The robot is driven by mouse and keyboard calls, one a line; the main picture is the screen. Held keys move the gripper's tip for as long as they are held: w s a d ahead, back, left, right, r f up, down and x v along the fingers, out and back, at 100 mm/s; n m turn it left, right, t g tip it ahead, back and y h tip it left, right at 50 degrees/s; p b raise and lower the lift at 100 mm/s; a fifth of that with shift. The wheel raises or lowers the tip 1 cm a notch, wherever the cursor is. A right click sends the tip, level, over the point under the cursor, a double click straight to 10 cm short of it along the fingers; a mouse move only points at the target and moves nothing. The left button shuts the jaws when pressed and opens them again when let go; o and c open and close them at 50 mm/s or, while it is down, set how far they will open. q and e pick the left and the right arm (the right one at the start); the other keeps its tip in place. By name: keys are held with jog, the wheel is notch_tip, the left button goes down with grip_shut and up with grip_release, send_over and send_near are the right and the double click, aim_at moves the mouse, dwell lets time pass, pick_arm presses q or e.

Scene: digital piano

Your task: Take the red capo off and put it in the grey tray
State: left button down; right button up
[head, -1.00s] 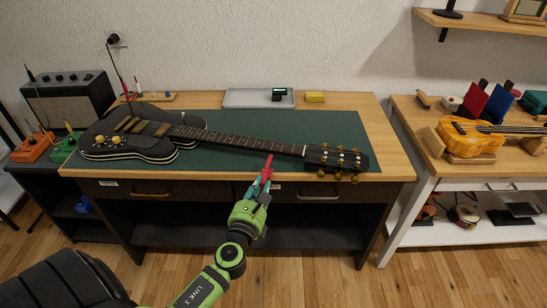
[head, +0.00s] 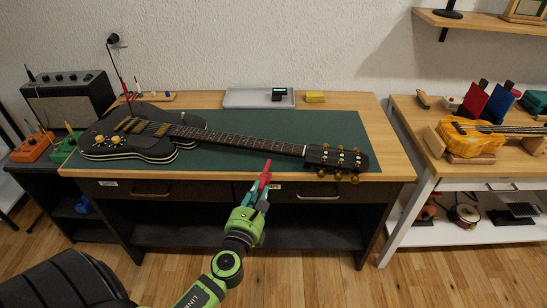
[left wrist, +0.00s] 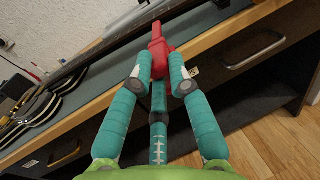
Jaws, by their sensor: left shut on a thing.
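The red capo (head: 265,178) is in my left gripper (head: 258,197), which is shut on it in front of the bench's front edge. In the left wrist view the capo (left wrist: 158,50) stands between the two teal fingers, and its far end overlaps the guitar neck in the picture; I cannot tell whether it touches. The black guitar (head: 160,135) lies on the green mat, its headstock to the right. The grey tray (head: 240,97) is at the back of the bench and holds a small dark device (head: 279,93). My right gripper is not in view.
A yellow block (head: 315,97) sits right of the tray. The green mat (head: 340,125) is bare behind the neck. A rack with small tools (head: 148,97) stands at the back left. Drawer handles (head: 320,197) stick out from the bench front.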

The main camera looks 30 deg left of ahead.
pick_arm(q)
jog(key=shift+s+d, duration=0.2)
jog(key=shift+s, duration=0.35)
dwell(0.4)
jog(key=shift+b+v, duration=0.6)
jog(key=shift+v, duration=1.85)
jog(key=shift+d, duration=0.1)
jog(key=s+d+r+m+h+p, duration=0.2)
jog(key=d+r+h+p, duration=0.3)
jog(key=d+r, duration=0.7)
jog(key=shift+s+r+m+t, duration=0.4)
jog(key=shift+r+m, duration=0.3)
jog(key=shift+r, duration=0.15)
jog(key=shift+d, duration=0.1)
